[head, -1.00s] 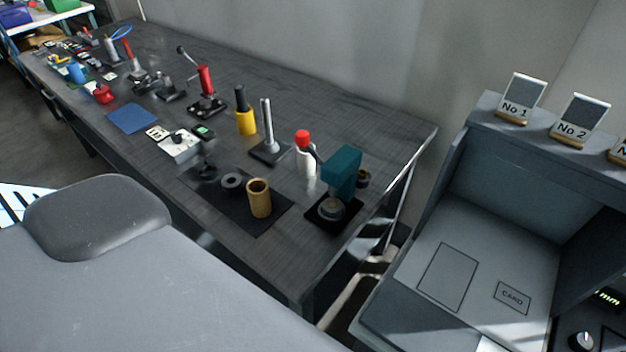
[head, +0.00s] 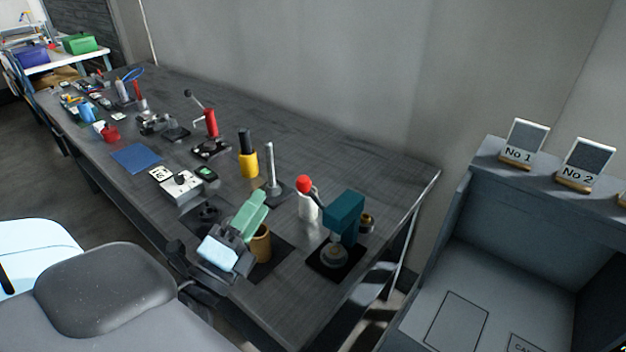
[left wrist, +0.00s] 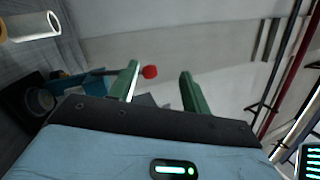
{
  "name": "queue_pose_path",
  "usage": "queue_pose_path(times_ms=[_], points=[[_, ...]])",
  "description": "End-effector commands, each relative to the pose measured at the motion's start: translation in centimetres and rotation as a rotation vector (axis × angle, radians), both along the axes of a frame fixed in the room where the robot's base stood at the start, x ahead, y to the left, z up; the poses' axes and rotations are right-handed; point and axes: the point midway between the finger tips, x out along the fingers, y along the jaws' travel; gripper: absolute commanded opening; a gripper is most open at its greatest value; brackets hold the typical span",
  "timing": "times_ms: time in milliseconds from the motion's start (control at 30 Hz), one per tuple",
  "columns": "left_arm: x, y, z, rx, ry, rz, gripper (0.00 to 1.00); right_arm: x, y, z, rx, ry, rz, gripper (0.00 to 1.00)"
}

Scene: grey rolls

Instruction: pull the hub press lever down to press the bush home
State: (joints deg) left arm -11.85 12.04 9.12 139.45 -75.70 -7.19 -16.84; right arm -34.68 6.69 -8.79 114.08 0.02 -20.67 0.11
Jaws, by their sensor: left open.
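The hub press (head: 343,212) is a teal block on a black base (head: 328,272), near the table's right end. Its lever ends in a red knob (head: 304,183), raised up and left of the press head. A round metal piece (head: 334,255) sits under the head; I cannot tell the bush from its seat. My left gripper (head: 257,201), with green fingers, is open and empty, left of the knob and apart from it. In the left wrist view the knob (left wrist: 150,72) shows beyond the gap between the open fingers (left wrist: 160,84), with the lever and teal press to the left. My right gripper is out of view.
A brass-coloured cup (head: 261,246) stands partly behind my left gripper. A grey cabinet (head: 455,225) is right of the table.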

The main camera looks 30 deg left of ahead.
Motion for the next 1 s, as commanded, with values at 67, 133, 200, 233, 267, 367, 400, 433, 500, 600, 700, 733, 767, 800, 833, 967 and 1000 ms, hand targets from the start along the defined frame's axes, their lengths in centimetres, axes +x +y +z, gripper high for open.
queue_pose_path(times_ms=[67,133,200,233,267,367,400,433,500,600,700,733,767,800,833,967,1000], points=[[0.6,-1.5,2.3,0.257,-0.059,-0.037,0.47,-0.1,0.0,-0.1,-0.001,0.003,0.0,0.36],[1.1,-2.8,3.4,0.489,-0.083,-0.059,0.47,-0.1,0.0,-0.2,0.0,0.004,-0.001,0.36],[1.6,-3.7,3.7,0.716,-0.085,-0.069,0.47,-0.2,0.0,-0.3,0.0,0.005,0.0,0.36],[1.9,-3.9,3.7,0.806,-0.079,-0.07,0.47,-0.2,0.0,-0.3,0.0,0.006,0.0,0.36],[2.1,-4.1,3.6,0.891,-0.071,-0.07,0.47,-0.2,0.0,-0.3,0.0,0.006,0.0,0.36],[2.9,-3.8,2.9,1.136,-0.022,-0.061,0.47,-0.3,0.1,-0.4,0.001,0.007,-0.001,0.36],[3.2,-3.6,2.7,1.213,0.001,-0.054,0.47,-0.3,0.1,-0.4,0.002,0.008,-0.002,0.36],[3.4,-3.3,2.5,1.265,0.019,-0.05,0.47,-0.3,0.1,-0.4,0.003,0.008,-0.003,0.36],[3.8,-2.7,2.0,1.363,0.06,-0.039,0.47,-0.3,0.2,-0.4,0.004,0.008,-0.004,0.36],[4.1,-2.0,1.6,1.448,0.103,-0.029,0.47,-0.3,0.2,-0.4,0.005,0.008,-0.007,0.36],[4.2,-1.6,1.4,1.486,0.123,-0.025,0.47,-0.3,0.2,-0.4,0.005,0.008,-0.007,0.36],[4.3,-1.6,1.4,1.49,0.126,-0.025,0.47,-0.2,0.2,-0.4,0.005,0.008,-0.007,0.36],[4.3,-1.5,1.4,1.493,0.127,-0.024,0.47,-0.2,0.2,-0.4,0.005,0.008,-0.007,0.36],[4.3,-1.5,1.3,1.493,0.128,-0.024,0.47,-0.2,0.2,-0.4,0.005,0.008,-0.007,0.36],[4.3,-1.5,1.3,1.492,0.128,-0.025,0.47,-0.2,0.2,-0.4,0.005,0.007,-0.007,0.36],[4.9,-1.7,1.5,1.488,0.126,-0.023,0.47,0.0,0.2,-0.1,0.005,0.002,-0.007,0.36],[5.3,-1.8,1.5,1.487,0.125,-0.023,0.47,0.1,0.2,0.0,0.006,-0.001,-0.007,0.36]])
